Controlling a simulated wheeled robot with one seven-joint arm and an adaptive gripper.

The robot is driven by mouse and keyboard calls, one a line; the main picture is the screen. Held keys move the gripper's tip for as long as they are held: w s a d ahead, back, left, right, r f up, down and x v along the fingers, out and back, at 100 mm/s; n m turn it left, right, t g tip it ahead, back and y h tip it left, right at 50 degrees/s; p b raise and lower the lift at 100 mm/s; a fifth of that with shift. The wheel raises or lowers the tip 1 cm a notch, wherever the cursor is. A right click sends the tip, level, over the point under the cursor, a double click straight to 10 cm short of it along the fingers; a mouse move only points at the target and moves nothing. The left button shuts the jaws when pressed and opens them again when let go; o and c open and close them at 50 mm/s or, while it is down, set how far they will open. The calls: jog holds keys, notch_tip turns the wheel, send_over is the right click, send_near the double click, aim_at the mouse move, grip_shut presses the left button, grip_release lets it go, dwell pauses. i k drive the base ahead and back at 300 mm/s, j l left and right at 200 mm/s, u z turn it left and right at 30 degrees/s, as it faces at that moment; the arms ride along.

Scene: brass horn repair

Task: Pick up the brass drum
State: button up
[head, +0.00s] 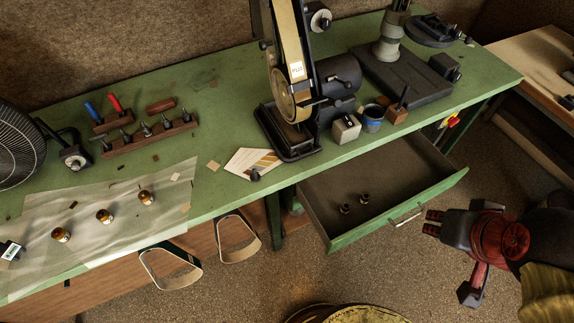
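I cannot tell for certain which thing is the brass drum. Three small brass-coloured pieces lie in a slanting row on the pale sheet: a right one (146,197), a middle one (104,215) and a left one (61,235). A large round brass-coloured thing (350,315) is cut off by the bottom edge. My gripper (432,222), black and red, is at the right, by the front of the open drawer, far from the small brass pieces. Nothing shows held in it.
The green bench (225,190) carries a belt grinder (290,90), a wooden tool rack (150,136), a fan (18,150) and a blue-banded cup (373,118). The pulled-out drawer (395,190) holds two small dark pieces (345,209) and juts over the floor. Two looped handles (238,240) hang below the bench.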

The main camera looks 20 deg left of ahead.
aim_at(63, 236)
jog(key=u, duration=2.4)
